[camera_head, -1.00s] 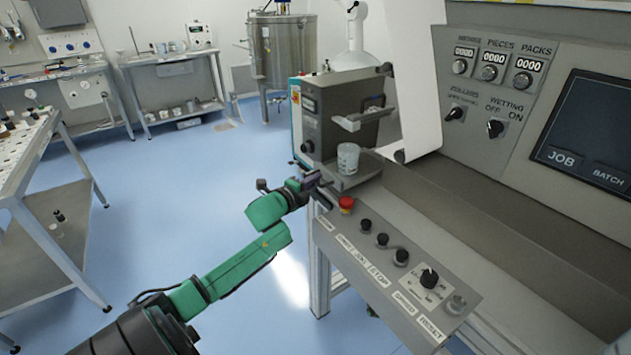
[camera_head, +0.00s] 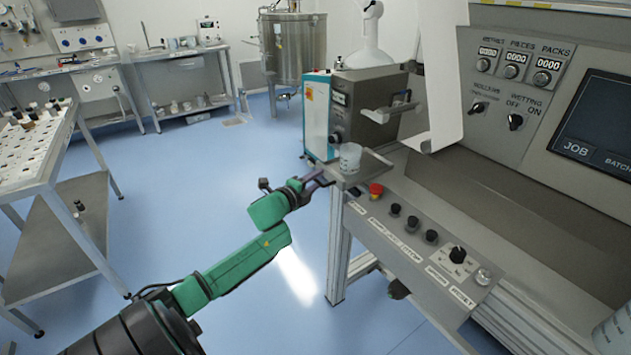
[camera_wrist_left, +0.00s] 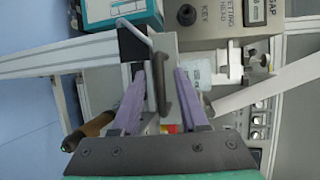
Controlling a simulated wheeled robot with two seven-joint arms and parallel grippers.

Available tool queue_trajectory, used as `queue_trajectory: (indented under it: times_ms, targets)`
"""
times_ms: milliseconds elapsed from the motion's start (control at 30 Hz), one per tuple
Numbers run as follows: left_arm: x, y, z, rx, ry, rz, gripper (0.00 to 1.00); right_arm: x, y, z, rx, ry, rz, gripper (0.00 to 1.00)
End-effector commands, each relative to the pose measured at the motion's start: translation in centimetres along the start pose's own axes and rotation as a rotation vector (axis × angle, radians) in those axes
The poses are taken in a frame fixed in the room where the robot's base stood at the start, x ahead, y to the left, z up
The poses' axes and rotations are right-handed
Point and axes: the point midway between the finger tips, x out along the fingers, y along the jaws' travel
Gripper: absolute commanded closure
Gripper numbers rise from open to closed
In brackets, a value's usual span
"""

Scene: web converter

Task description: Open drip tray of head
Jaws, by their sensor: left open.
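The head is a grey box unit (camera_head: 368,112) with a teal and white side, at the back of the machine. Its drip tray (camera_head: 342,180) is a shallow grey shelf that juts out to the left below it. A clear cup (camera_head: 350,160) stands upright on the tray. My left gripper (camera_head: 322,180) is at the tray's outer edge. In the left wrist view its two purple fingers (camera_wrist_left: 160,76) are apart, with the dark bar handle (camera_wrist_left: 163,86) between them. I cannot tell whether either finger touches the handle. My right gripper is not in view.
A sloping button panel with a red stop button (camera_head: 376,189) lies just right of the tray. A machine leg (camera_head: 338,250) stands below. A perforated table (camera_head: 40,150) is at the left. The blue floor (camera_head: 180,220) between is clear.

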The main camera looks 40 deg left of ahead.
Motion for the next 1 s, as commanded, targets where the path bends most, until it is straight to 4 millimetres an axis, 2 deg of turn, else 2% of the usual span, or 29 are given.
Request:
queue_trajectory:
  times_ms: [167, 367, 567, 800, 900, 1000]
  targets:
    - [-0.2, 0.0, 0.0, 0.0, 0.001, 0.0, 0.56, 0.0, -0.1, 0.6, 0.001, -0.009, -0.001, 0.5]
    - [-2.3, 0.2, 0.0, -0.001, 0.001, 0.003, 0.56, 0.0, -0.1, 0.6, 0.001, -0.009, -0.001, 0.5]
    - [-6.2, 0.2, -0.1, 0.001, 0.002, 0.004, 0.56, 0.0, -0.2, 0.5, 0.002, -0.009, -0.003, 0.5]
    - [-11.8, 0.1, 0.0, -0.002, 0.001, 0.003, 0.56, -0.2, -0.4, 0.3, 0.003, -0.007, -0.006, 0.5]
    - [-13.5, 0.1, 0.0, -0.002, -0.001, 0.003, 0.56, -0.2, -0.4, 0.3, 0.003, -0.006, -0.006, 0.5]
    - [-14.4, 0.0, 0.0, 0.0, 0.0, 0.0, 0.56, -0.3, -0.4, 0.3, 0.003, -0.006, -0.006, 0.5]
